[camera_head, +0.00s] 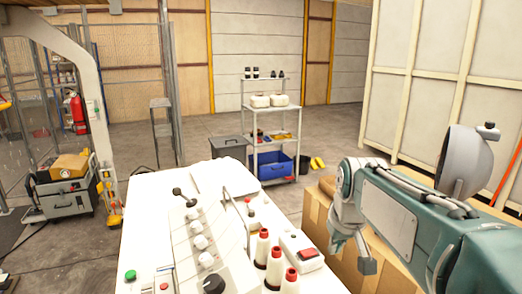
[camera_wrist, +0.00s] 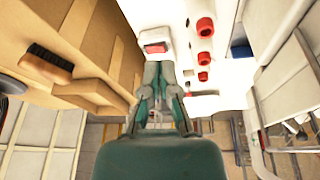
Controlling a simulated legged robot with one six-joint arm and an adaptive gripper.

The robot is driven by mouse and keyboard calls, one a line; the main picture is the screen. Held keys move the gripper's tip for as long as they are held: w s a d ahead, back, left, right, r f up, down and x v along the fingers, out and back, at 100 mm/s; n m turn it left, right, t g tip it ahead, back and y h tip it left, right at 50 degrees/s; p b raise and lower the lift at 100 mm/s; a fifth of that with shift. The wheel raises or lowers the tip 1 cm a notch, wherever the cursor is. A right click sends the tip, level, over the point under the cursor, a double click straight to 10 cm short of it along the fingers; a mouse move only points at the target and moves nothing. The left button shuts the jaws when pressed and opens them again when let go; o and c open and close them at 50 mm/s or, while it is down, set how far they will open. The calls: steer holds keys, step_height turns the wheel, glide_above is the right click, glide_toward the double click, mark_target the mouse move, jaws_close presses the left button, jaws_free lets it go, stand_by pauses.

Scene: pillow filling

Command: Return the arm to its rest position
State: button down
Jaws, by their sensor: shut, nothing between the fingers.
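My teal arm is at the right of the head view, folded, with its elbow raised over cardboard boxes. My gripper (camera_wrist: 159,68) shows in the wrist view, its two fingers close together with nothing between them. In the head view the gripper end (camera_head: 352,250) hangs low beside the right side of the white machine table, partly hidden by the arm. A white switch box with a red button (camera_wrist: 156,46) appears just beyond the fingertips in the wrist view. The same switch box (camera_head: 300,255) sits on the table's right edge in the head view, left of the gripper.
The white machine (camera_head: 205,240) carries knobs and a lever. Several red-capped white spools (camera_head: 274,268) stand near its right edge. Cardboard boxes (camera_head: 318,210) stand beneath my arm.

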steer(key=s+f+m+t, duration=0.1)
steer(key=s+f, duration=0.1)
steer(key=s, duration=0.7)
steer(key=s+f+m+t, duration=0.1)
steer(key=s+f, duration=0.2)
steer(key=s, duration=0.7)
steer(key=shift+s+f, duration=0.2)
steer(key=shift+s, duration=0.1)
